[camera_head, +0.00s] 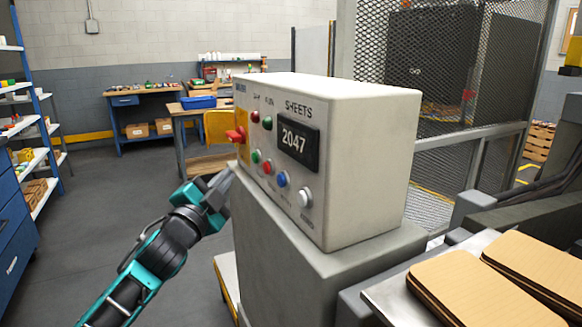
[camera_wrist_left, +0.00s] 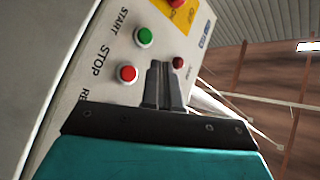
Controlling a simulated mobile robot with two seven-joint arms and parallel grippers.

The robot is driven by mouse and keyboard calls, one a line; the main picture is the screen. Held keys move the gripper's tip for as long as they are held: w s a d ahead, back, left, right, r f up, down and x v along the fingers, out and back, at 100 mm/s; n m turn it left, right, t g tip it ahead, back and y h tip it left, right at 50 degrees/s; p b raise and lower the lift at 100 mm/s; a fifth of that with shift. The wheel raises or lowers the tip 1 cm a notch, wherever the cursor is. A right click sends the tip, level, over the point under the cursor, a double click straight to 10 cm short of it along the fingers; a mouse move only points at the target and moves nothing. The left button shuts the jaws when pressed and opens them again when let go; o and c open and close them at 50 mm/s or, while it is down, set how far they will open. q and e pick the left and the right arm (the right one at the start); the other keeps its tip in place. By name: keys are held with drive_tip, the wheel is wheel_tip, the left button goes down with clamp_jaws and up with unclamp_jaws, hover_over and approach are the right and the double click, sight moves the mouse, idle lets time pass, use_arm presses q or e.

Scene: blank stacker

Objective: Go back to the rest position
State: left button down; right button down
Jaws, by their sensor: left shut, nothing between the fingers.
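My left gripper (camera_head: 218,192) is at the left side of the control box (camera_head: 360,150), close to its button face. Its fingers also show in the left wrist view (camera_wrist_left: 163,85), shut with nothing between them. I cannot tell whether the fingertips touch the panel. In the wrist view a green START button (camera_wrist_left: 143,36) and a red STOP button (camera_wrist_left: 128,73) lie left of the fingers, and a dark red button or lamp (camera_wrist_left: 179,62) lies just to their right. My right gripper is in neither view.
The box stands on a grey pedestal (camera_head: 300,262). Its display (camera_head: 297,142) reads 2047, and a red knob (camera_head: 236,134) sticks out at its left edge. Tan sheet stacks (camera_head: 480,292) lie at the lower right. Open floor (camera_head: 95,210) is at the left, beside blue shelving (camera_head: 14,240).

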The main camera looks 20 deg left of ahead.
use_arm(q)
drive_tip(key=s+d+f+n+g+h+p, duration=0.15)
drive_tip(key=s+d+f, duration=0.25)
drive_tip(key=f, duration=0.5)
drive_tip(key=s+d+f+n+g+p, duration=0.1)
drive_tip(key=s+d+f+n+g, duration=0.15)
drive_tip(key=s+d+f, duration=0.4)
drive_tip(key=s+d+f+n+g+h+p, duration=0.1)
drive_tip(key=s+f+g, duration=0.15)
drive_tip(key=f, duration=0.75)
drive_tip(key=s+d+f+n+g, duration=0.1)
drive_tip(key=s+d+f, duration=0.2)
drive_tip(key=s, duration=0.2)
drive_tip(key=s+d+f+n+g+p, duration=0.1)
drive_tip(key=s+d+f+n+g, duration=0.1)
drive_tip(key=s+d+f, duration=0.1)
drive_tip(key=shift+s+d+f+h, duration=0.25)
drive_tip(key=shift+s+f+h, duration=0.2)
drive_tip(key=shift+s, duration=0.7)
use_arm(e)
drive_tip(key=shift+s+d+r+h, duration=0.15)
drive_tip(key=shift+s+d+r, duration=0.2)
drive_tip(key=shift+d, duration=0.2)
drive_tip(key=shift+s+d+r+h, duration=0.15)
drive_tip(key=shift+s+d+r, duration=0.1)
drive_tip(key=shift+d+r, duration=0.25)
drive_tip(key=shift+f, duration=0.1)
